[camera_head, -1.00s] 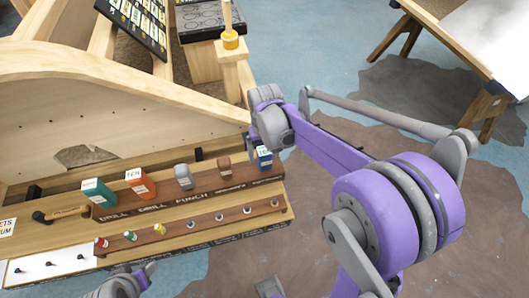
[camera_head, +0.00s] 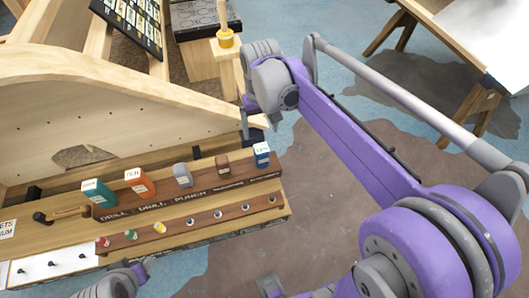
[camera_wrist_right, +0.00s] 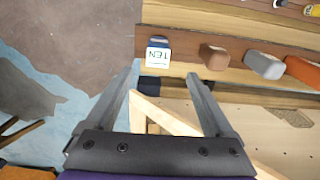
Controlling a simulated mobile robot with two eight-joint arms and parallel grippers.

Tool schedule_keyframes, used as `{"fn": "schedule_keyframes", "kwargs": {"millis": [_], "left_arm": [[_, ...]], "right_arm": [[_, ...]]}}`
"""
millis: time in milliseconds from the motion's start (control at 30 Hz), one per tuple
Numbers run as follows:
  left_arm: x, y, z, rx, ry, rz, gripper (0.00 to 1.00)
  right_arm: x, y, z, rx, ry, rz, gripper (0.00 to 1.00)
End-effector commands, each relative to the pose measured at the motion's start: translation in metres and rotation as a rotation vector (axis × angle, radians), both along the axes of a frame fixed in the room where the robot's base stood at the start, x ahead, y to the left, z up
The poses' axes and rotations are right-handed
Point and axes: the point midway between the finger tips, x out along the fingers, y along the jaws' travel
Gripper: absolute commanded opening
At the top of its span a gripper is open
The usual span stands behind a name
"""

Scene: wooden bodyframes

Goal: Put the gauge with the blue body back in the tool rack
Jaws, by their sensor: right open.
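The gauge with the blue body and a white label (camera_head: 262,155) stands upright at the right end of the brown tool rack (camera_head: 215,192). It also shows in the right wrist view (camera_wrist_right: 158,53), labelled "TEN", seated at the rack's end. My right gripper (camera_head: 257,124) is open and empty, behind and above this gauge. In the right wrist view its open fingers (camera_wrist_right: 162,72) point toward the gauge, with nothing between them. How deep the gauge sits is hidden. My left gripper (camera_head: 125,282) is partly visible at the bottom edge, and its jaws are unclear.
The rack also holds a teal block (camera_head: 97,192), an orange block (camera_head: 139,181), a grey block (camera_head: 182,174) and a small brown block (camera_head: 222,164). A front row has small coloured pieces.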

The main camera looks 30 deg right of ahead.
Motion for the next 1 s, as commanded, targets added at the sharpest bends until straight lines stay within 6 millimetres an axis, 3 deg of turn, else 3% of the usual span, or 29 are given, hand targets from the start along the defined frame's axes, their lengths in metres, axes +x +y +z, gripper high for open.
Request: {"fn": "schedule_keyframes", "kwargs": {"millis": [167,300,500,667,1000], "left_arm": [[0.000,0.000,0.000,0.000,0.000,0.000,0.50],[0.000,0.000,0.000,0.000,0.000,0.000,0.50],[0.000,0.000,0.000,0.000,0.000,0.000,0.50],[0.000,0.000,0.000,0.000,0.000,0.000,0.50],[0.000,0.000,0.000,0.000,0.000,0.000,0.50]], "right_arm": [[-0.049,0.025,-0.015,-0.017,-0.125,0.069,0.87],[-0.094,0.043,-0.039,-0.032,-0.250,0.132,0.87],[-0.139,0.059,-0.073,-0.046,-0.386,0.198,0.87],[-0.152,0.063,-0.086,-0.050,-0.429,0.218,0.87],[-0.152,0.063,-0.086,-0.050,-0.433,0.219,0.87]]}}
